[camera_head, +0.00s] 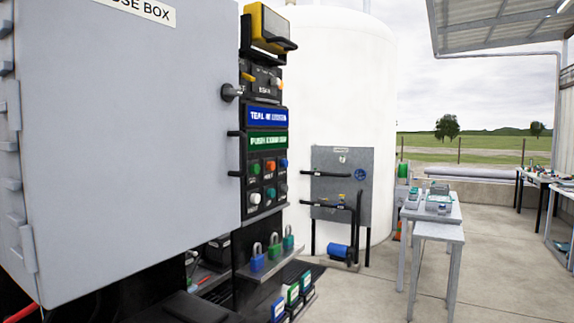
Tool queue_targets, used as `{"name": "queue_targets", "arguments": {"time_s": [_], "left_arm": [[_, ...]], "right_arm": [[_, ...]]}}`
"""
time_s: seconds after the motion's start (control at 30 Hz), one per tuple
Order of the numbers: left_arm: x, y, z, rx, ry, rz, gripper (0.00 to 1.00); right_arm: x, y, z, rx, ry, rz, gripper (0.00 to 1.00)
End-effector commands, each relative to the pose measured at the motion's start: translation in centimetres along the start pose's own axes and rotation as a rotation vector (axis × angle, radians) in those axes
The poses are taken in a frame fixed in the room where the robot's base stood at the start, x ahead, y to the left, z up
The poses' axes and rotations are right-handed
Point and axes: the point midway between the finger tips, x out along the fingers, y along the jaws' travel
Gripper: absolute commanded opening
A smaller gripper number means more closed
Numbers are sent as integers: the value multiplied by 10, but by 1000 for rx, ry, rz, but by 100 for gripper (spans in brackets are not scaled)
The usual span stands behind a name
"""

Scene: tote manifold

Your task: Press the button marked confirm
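A narrow black button panel (266,180) stands at the right edge of a large grey cabinet. It carries several small round buttons, among them a green one (255,168), a red one (270,165), an orange one (283,163) and a white one (255,198). Their labels are too small to read, so I cannot tell which is marked confirm. A green sign (267,142) and a blue sign (267,116) sit above the buttons. Neither of my grippers shows in the head view.
The grey cabinet door (120,150), labelled "…SE BOX", fills the left, with a dark knob (231,92) at its edge. Coloured padlocks (274,250) stand on a shelf below the buttons. A white tank (345,90) and grey table (432,209) stand behind. Concrete floor (510,265) is clear at right.

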Motion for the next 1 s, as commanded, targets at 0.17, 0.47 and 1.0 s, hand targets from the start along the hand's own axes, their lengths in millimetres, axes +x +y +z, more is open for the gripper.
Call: {"name": "queue_targets", "arguments": {"time_s": [0.17,0.47,1.0], "left_arm": [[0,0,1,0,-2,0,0],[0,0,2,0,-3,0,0],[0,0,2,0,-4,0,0]], "right_arm": [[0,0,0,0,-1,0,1],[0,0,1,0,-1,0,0],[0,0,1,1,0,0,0]]}}
